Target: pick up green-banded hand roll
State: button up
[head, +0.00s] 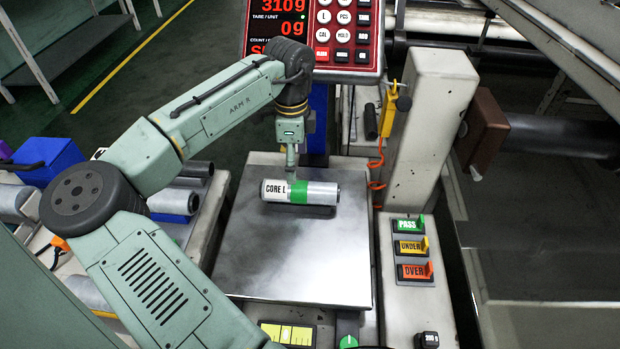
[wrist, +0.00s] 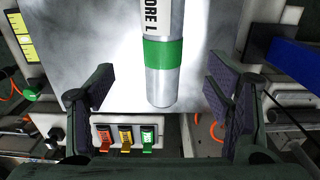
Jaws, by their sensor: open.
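The green-banded hand roll (head: 315,193) is a silver cylinder with a green band and a white "CORE L" label. It lies on its side on the scale's metal plate (head: 290,260), toward the far part of the plate. In the wrist view the roll (wrist: 163,85) stands upright in the picture, with its lower end between the finger pads. My gripper (head: 291,172) is above the roll at its green band in the head view. In the wrist view my gripper (wrist: 160,92) is open, with a gap on both sides of the roll.
A red scale display (head: 315,35) stands behind the plate, reading 310g and 0g. Green, yellow and orange switches (head: 411,248) sit right of the plate. A blue bin (head: 47,158) and grey rolls (head: 175,200) are at left. The plate's near part is clear.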

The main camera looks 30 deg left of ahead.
aim_at(300, 184)
jog(key=shift+f, duration=0.45)
notch_tip(300, 184, down, 4)
jog(key=shift+f, duration=0.1)
jog(key=f, duration=0.1)
jog(key=f+p, duration=0.1)
jog(key=f, duration=0.3)
jog(key=shift+w+d+f+p, duration=0.25)
jog(key=shift+w+d+p, duration=0.1)
jog(key=shift+w+p, duration=0.05)
jog(key=shift+c, duration=0.4)
jog(key=c, duration=1.5)
